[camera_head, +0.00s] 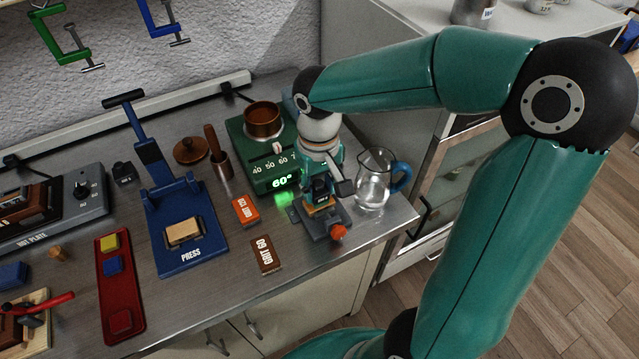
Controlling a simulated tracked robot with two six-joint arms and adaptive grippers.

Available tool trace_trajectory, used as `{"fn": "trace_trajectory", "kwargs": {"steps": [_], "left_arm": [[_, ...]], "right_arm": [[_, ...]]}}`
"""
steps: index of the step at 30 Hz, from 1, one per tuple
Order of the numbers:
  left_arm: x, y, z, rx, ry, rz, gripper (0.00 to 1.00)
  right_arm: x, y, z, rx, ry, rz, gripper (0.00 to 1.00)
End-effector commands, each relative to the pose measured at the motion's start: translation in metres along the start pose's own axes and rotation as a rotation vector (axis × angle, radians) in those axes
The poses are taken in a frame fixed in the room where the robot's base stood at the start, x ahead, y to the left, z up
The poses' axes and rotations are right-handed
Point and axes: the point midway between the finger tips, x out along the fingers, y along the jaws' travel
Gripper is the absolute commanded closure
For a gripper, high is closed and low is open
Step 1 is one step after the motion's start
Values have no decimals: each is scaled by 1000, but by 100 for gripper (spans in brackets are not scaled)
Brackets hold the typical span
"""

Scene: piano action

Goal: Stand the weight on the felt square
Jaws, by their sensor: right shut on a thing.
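My right gripper (320,188) points down near the right end of the steel bench, in front of the green device with the lit "60°" display. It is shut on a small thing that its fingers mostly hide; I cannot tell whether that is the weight. Just below it is a grey fixture (318,226) with an orange knob (338,232). My left gripper is out of view.
A glass jug (373,183) with a blue handle stands close right of the gripper. The green device (248,150) bears a copper pot (263,120). An orange box (245,210), a brown box (266,254) and a blue press (208,240) stand to the left. The bench front between the boxes and tray is partly clear.

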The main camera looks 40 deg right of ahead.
Motion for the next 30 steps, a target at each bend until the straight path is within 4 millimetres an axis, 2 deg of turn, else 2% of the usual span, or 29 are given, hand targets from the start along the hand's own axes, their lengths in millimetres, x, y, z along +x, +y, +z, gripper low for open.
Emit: {"fn": "trace_trajectory", "kwargs": {"steps": [7,8,12,24,30], "left_arm": [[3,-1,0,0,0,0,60],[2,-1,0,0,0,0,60],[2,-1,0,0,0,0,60],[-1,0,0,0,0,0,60],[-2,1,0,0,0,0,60]], "right_arm": [[3,0,0,-1,1,0,100],[2,0,0,-1,0,0,58],[1,0,0,-1,0,0,38],[-4,-1,-1,-2,2,0,38],[-33,-1,-1,-2,6,-2,38]]}}
